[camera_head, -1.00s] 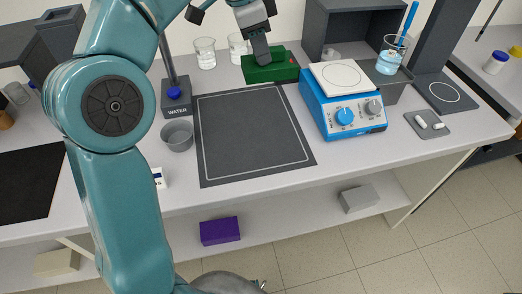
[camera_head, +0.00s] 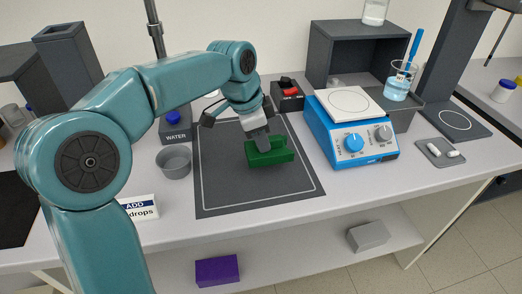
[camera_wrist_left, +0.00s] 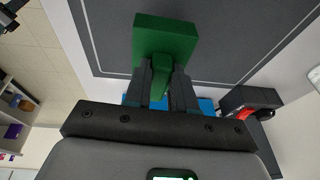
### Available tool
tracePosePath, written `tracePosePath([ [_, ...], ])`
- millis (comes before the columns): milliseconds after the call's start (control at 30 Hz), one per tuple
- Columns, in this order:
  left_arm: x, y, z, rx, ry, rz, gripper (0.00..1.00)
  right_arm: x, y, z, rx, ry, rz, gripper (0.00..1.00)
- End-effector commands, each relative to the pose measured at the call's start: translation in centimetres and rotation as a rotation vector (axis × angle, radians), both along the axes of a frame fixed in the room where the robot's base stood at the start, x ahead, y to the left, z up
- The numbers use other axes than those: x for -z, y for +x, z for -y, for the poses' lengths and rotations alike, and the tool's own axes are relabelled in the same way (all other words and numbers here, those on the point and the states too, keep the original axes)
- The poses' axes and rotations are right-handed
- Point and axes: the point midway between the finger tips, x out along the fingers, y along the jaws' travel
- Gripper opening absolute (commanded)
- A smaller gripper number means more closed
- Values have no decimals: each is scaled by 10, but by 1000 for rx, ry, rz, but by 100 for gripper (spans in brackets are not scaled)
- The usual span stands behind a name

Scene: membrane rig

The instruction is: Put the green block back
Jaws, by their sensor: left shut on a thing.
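My left gripper (camera_head: 259,139) is shut on the green block (camera_head: 272,155), gripping a narrow upright part on its top. The block is over the right half of the dark mat (camera_head: 225,197) with a pale outline; I cannot tell whether it touches the mat. In the left wrist view, the green block (camera_wrist_left: 165,37) lies beyond the two dark fingers (camera_wrist_left: 161,82), with its narrow part between them. A purple block (camera_head: 217,271) and a grey block (camera_head: 368,237) are on the lower shelf.
A blue hot plate (camera_head: 349,145) stands right of the mat. A box with a red switch (camera_head: 290,94) is behind the mat. A grey cup (camera_head: 173,162) and a WATER stand (camera_head: 175,133) are at its left. A beaker (camera_head: 399,82) stands right of the hot plate.

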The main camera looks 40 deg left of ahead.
Motion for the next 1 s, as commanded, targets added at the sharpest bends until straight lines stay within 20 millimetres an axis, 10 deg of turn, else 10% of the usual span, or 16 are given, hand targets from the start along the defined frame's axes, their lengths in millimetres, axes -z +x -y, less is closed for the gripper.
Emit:
tracePosePath([
  [567, 36, 0, 0, 0, 0, -1, 0, 9, 0, 0, 0, 0, 0, 43],
  [600, 36, 0, 0, 0, 0, -1, 31, 9, 0, 0, 0, 0, 0, 43],
  [667, 35, 0, 0, 0, 1, -2, 51, 9, 0, 0, 0, 0, 0, 43],
  [1000, 31, 0, 0, 0, 0, -1, 51, 5, 0, 0, 0, 0, 0, 43],
])
